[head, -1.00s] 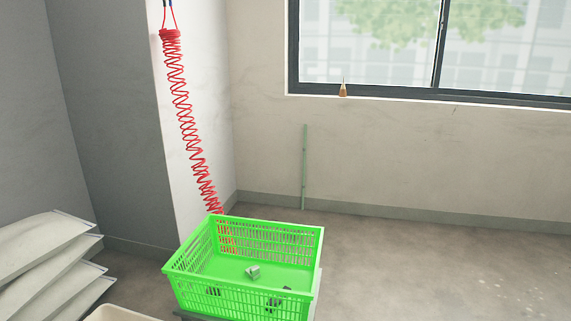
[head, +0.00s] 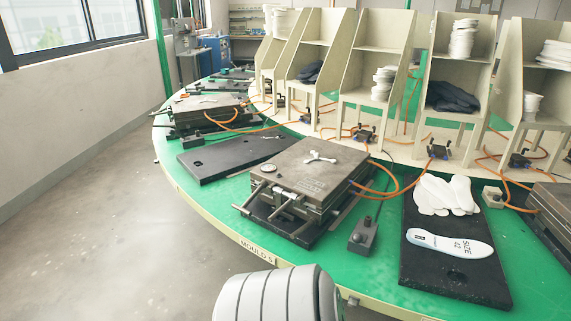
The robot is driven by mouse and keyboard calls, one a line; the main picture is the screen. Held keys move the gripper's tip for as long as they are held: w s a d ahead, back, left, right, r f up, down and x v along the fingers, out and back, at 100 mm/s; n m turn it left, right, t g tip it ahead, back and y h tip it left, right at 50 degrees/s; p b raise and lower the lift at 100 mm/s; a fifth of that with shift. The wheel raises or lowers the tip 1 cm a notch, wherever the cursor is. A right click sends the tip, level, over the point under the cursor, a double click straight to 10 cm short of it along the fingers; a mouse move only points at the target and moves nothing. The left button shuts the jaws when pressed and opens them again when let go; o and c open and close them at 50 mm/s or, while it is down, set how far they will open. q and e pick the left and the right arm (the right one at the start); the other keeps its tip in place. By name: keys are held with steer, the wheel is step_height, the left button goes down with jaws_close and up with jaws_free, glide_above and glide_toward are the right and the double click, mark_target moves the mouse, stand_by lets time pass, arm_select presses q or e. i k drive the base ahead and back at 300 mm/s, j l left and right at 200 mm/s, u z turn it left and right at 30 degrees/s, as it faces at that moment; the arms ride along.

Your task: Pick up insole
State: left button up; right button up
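A white insole (head: 450,245) marked "SIZE 42", with a pale blue end, lies flat on a black board (head: 456,283) at the right of the head view. Behind it on the same board is a pile of plain white insoles (head: 446,195). The board rests on the green carousel table. Neither gripper is in view; a grey ribbed part of my own body shows at the bottom edge.
A closed metal mould (head: 303,178) with a handle stands on the green carousel table (head: 205,218), left of the insole. A small dark block (head: 363,237) sits between them. Orange hoses (head: 378,175) and wooden shelves (head: 376,65) are behind. Open floor lies at left.

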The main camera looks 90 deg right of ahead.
mark_target(465, 249)
steer(key=z, duration=3.95)
steer(key=l+u, duration=0.2)
steer(key=u, duration=0.15)
steer(key=l+u, duration=0.15)
steer(key=u, duration=0.15)
steer(key=l+u, duration=0.2)
steer(key=u, duration=0.15)
